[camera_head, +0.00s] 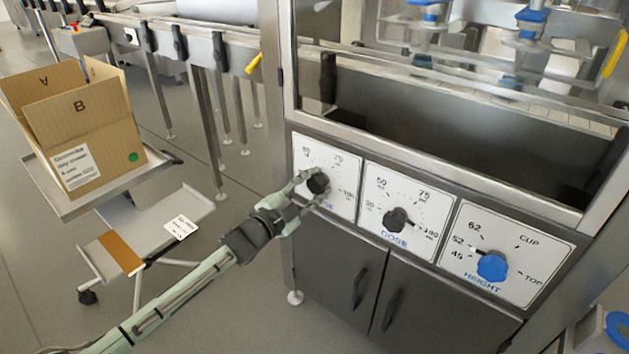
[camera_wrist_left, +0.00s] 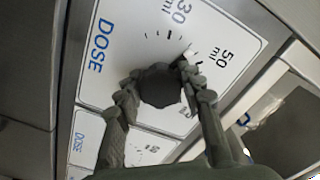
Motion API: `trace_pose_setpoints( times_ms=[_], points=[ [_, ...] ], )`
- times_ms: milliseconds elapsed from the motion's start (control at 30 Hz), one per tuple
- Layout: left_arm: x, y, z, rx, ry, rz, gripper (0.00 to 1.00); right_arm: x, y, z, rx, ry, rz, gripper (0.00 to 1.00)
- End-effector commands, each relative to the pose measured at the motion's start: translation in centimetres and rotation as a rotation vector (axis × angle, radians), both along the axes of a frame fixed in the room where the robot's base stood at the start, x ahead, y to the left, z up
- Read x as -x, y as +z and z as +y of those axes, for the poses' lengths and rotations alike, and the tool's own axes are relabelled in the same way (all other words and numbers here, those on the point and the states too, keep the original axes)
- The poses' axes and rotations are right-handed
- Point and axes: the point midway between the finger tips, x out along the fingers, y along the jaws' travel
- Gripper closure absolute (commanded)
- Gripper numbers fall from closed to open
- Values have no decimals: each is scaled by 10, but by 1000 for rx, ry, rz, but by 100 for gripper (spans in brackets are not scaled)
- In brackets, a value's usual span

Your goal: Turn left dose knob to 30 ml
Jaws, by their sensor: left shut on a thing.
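The left dose knob (camera_head: 318,183) is a dark round knob on the leftmost white dial plate (camera_head: 334,163). My left gripper (camera_head: 309,187) is shut on it, one finger on each side. In the left wrist view the knob (camera_wrist_left: 160,86) sits between the fingers of my gripper (camera_wrist_left: 158,88). In the head view the gripper hides the lower left of this dial. My right gripper is not in view.
A second dose knob (camera_head: 397,219) and a blue height knob (camera_head: 492,267) are to the right on the same panel. Cabinet doors (camera_head: 376,295) with handles are below. A cardboard box (camera_head: 90,125) stands on a cart at left. A glass guard is above the dials.

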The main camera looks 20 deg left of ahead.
Motion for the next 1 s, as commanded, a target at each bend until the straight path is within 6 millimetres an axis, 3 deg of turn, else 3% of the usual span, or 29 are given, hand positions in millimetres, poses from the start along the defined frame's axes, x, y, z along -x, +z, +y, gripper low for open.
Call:
trace_pose_setpoints(
  times_ms=[500,1000],
  points=[
    [0,-1,-1,417,0,151,91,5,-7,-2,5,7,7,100],
    [1,-1,-2,591,-1,214,91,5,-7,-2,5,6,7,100]
  ],
)
